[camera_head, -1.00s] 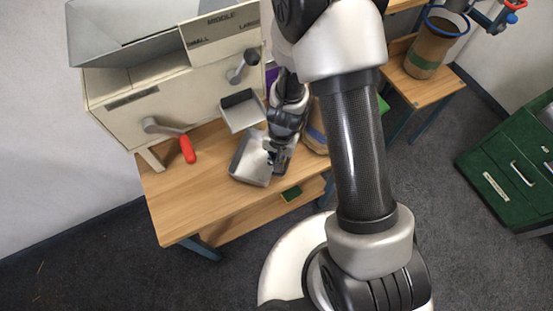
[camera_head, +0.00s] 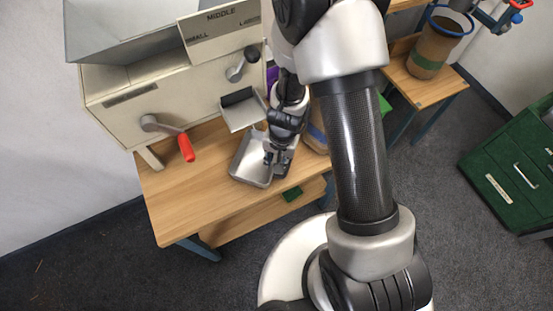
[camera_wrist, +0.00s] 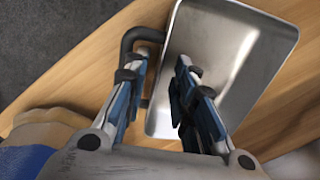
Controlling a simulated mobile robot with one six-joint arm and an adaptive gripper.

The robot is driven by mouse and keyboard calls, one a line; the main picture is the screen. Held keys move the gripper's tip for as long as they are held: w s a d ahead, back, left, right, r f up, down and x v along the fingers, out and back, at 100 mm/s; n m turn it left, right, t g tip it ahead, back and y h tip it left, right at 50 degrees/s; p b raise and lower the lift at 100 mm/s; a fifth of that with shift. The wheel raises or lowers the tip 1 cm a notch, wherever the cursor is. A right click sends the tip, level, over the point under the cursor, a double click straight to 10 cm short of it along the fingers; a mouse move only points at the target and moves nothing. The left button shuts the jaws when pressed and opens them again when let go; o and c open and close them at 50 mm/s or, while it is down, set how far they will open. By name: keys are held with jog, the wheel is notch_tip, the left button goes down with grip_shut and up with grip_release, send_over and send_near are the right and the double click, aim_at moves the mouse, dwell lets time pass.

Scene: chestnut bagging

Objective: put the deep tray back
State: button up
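The deep tray (camera_head: 247,170) is a grey metal pan with raised walls, lying on the wooden table below the machine's chute. In the wrist view the tray (camera_wrist: 228,45) shows its bare inside and a dark bent handle (camera_wrist: 142,34) on its left side. My gripper (camera_head: 271,160) is at the tray's right side in the head view. In the wrist view my gripper (camera_wrist: 160,60) is open. One finger is over the handle and the other over the tray's inside, with the handle-side wall between them. I cannot tell whether the fingers touch the tray.
The cream sorting machine (camera_head: 165,95) has a small metal chute (camera_head: 240,112) just above the tray and a red-handled crank (camera_head: 186,147) at left. A brown sack stands right of my gripper, partly hidden; its fabric shows in the wrist view (camera_wrist: 45,122). The wooden table (camera_head: 190,195) is clear at front left.

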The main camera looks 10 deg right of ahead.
notch_tip(320, 180, up, 29)
jog(key=s+d+n+t+p, duration=0.2)
jog(key=n+p, duration=0.1)
jog(key=p, duration=0.5)
jog(key=s+d+r+n+t, duration=0.1)
jog(key=s+d+r, duration=0.1)
jog(key=s+r, duration=0.4)
jog(key=s+d+r+n+t, duration=0.1)
jog(key=s+d+r, duration=0.1)
jog(key=s+r, duration=0.4)
jog(key=shift+s+d+r+n+h, duration=0.3)
jog(key=shift+s+r+n+h, duration=0.1)
jog(key=shift+r, duration=0.4)
